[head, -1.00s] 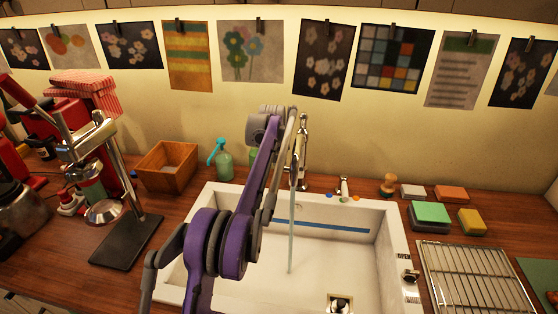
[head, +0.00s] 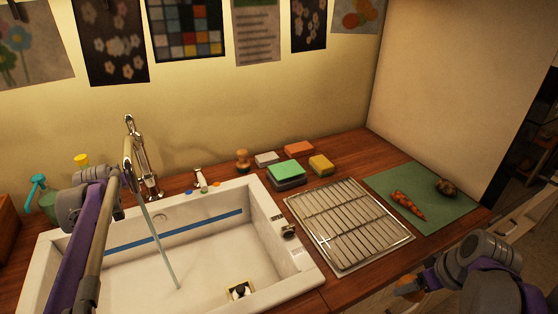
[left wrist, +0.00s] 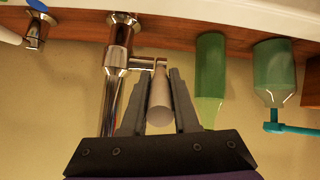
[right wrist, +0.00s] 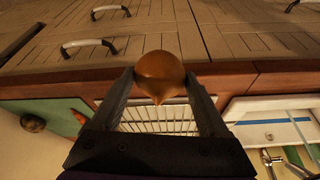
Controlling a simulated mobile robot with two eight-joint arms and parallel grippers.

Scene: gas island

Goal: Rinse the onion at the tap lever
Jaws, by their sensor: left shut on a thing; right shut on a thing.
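The chrome tap (head: 143,165) stands behind the white sink (head: 270,228), and a stream of water (head: 163,250) falls from it into the basin. My left gripper (left wrist: 160,90) is shut on the pale tap lever (left wrist: 160,98). In the head view my left arm partly hides the tap. My right gripper (right wrist: 162,88) is shut on the brown-orange onion (right wrist: 160,74). In the head view the onion (head: 409,289) shows low at the right, in front of the counter, well to the right of the water stream.
Right of the sink lie a wire rack (head: 348,225) and a green board (head: 425,190) with carrots (head: 408,205) and a dark round item (head: 446,187). Sponges (head: 287,171) and a brush (head: 242,160) stand behind. Soap bottles (left wrist: 210,70) are near the tap.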

